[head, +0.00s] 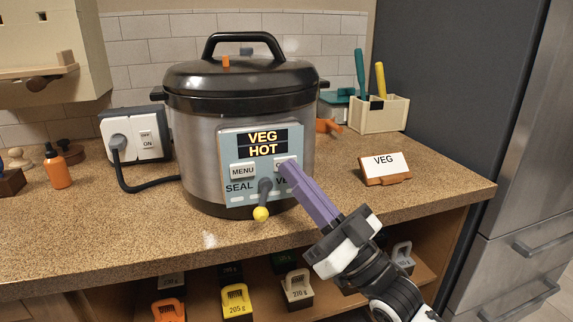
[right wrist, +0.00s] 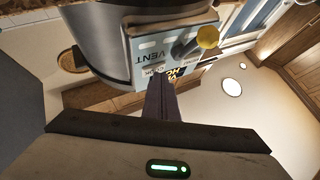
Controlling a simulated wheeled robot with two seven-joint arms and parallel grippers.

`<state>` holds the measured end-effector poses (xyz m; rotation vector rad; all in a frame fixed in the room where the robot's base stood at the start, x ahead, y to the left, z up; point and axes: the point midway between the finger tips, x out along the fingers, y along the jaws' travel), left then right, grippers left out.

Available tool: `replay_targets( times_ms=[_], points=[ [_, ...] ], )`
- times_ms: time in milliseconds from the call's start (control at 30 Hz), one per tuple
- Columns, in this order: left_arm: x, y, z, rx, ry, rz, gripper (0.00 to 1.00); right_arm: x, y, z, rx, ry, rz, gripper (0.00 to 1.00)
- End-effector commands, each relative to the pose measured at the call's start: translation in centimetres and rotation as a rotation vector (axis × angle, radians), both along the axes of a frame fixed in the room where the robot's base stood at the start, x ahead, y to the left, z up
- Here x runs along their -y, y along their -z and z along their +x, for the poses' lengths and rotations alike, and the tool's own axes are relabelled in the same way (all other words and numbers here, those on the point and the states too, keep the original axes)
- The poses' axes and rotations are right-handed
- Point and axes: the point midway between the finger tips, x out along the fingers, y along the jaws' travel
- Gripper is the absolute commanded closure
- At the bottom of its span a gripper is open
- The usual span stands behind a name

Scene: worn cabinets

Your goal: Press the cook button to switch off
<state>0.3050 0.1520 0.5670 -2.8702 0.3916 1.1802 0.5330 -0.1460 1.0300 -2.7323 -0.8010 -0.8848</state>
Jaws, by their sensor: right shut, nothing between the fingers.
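The cooker (head: 205,150) stands on the counter, its black lid on. Its light-blue front panel (head: 233,210) has a display (head: 262,143) reading "VEG HOT". Below are a MENU button (head: 243,171) and the cook button (head: 279,163), of which only a "C" shows. My right gripper (head: 287,168) is shut and empty, its purple fingers reaching in from the lower right. The tips cover much of the cook button; I cannot tell whether they touch it. The right wrist view shows the shut fingers (right wrist: 160,92) against the panel (right wrist: 140,40). My left gripper is not in view.
A lever with a yellow knob (head: 261,214) hangs between SEAL and VENT, just left of my fingers. A VEG card (head: 384,166) stands to the right. A plugged-in outlet (head: 135,135) and an orange bottle (head: 57,166) are to the left. Labelled weights (head: 236,301) sit on the shelf below.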

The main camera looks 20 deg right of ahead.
Motion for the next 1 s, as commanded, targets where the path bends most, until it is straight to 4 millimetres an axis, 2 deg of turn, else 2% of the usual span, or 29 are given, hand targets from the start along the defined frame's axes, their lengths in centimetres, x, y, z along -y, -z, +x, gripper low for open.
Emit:
replay_targets(
  times_ms=[267, 567, 867, 1000],
  points=[
    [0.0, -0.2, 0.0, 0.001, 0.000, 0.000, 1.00, 0.0, 0.0, -0.2, -0.002, 0.000, 0.000, 1.00],
    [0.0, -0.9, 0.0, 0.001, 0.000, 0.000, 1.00, 0.1, 0.0, -1.6, -0.002, 0.000, 0.000, 1.00],
    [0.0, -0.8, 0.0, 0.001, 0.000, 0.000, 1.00, 0.1, 0.0, -1.7, -0.001, 0.000, -0.001, 1.00],
    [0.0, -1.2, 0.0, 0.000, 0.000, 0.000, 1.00, 0.1, 0.0, -2.6, -0.001, -0.001, 0.000, 1.00]
  ],
)
